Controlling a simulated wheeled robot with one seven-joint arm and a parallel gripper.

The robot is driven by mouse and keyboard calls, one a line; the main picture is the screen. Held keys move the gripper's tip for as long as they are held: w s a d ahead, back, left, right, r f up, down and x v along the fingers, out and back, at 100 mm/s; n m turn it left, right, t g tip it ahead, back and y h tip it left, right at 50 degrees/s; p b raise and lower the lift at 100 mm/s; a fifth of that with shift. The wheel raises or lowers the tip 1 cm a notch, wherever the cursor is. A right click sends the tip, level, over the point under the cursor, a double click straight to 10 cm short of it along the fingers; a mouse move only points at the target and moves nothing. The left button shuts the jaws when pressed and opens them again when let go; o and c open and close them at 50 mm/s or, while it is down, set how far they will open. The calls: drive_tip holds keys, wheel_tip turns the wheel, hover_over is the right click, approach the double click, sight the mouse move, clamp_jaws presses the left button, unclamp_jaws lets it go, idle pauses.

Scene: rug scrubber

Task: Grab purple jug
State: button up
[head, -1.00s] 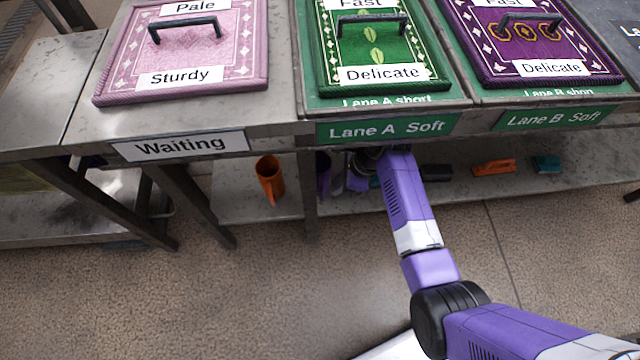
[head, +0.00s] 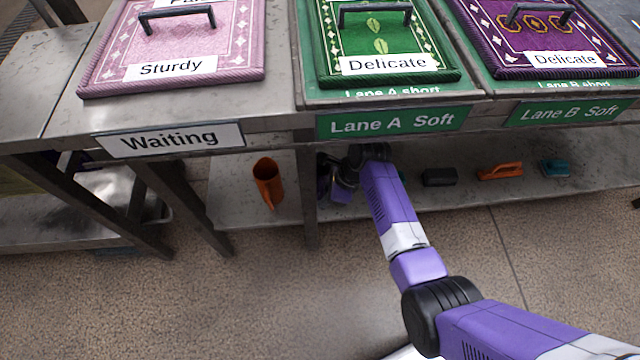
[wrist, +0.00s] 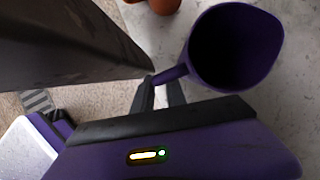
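The purple jug (wrist: 238,45) stands on the lower shelf, its dark open mouth facing the camera in the wrist view. Its handle (wrist: 171,75) points left and down, toward my gripper (wrist: 161,88). My two fingers are apart, with the handle's end at or between their tips. I cannot tell whether they touch it. In the head view my wrist is under the counter edge by the table leg, and the jug is mostly or wholly hidden there.
An orange jug (head: 268,183) stands on the shelf left of the dark table leg (head: 309,195). That leg (wrist: 70,45) is close to my gripper. A black brush (head: 440,177), an orange one (head: 500,171) and a teal one (head: 556,168) lie to the right.

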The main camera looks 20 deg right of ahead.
drive_tip(key=shift+c, duration=0.3)
clamp_jaws()
idle(1.1)
